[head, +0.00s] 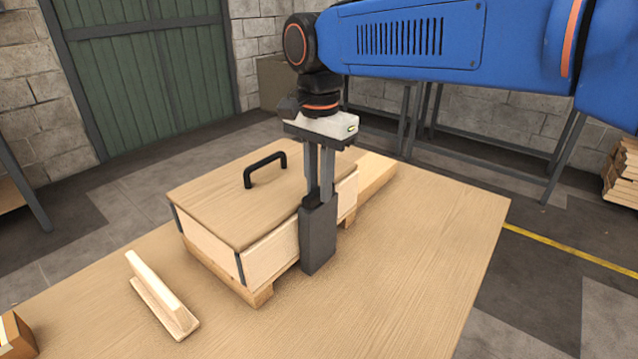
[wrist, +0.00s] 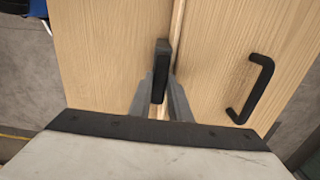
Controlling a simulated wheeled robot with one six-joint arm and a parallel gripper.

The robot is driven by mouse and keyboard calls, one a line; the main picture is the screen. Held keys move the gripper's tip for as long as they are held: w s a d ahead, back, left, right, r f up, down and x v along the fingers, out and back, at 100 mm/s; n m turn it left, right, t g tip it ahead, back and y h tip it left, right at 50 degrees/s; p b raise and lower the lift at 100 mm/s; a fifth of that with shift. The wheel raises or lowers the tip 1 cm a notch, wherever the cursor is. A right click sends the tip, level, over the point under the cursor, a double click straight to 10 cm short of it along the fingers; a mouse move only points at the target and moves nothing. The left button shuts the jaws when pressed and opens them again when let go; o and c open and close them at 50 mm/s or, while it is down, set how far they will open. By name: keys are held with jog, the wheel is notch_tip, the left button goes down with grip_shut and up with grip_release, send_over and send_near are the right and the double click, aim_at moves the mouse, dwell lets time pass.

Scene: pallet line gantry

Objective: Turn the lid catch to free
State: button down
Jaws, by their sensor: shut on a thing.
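The lid (head: 225,190) is a flat wooden panel with a black bar handle (head: 265,168), on a pale wooden crate (head: 270,258). A dark grey block (head: 318,238) stands at the crate's right side. My gripper (head: 319,192) points straight down over this block, its fingers at the block's top. In the wrist view, the fingers are shut on a dark upright piece (wrist: 162,62), seemingly the catch. It lies along the lid's edge, its long side roughly parallel to that edge. The fingers partly hide it, so I cannot tell its exact turn angle.
The crate stands on the wooden table (head: 430,235), with clear top to its right. A wooden piece with an upright strip (head: 160,295) lies at the front left. A wooden block (head: 375,175) sits behind the crate. A cardboard box (head: 15,335) is at the left corner.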

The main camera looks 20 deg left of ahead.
jog(key=c, duration=1.6)
grip_release()
jog(key=shift+c, duration=0.2)
notch_tip(320, 180, up, 18)
jog(key=shift+f, duration=0.25)
jog(key=d+f+n+t+y, duration=0.1)
jog(key=d+f, duration=0.4)
jog(key=d, duration=0.8)
jog(key=d+f+n+t, duration=0.1)
jog(key=d+f, duration=0.4)
jog(key=d, duration=0.9)
jog(key=s+d+f+n+t, duration=0.1)
jog(key=s+d+f, duration=0.5)
jog(key=d+f, duration=0.2)
jog(key=s+d+f+n+t+h, duration=0.1)
jog(key=s+d+f, duration=0.5)
jog(key=d+f, duration=0.3)
notch_tip(320, 180, down, 4)
jog(key=shift+s+d+f+n+t, duration=0.1)
jog(key=shift+s+d+n+t, duration=0.2)
jog(key=shift+s+t, duration=0.1)
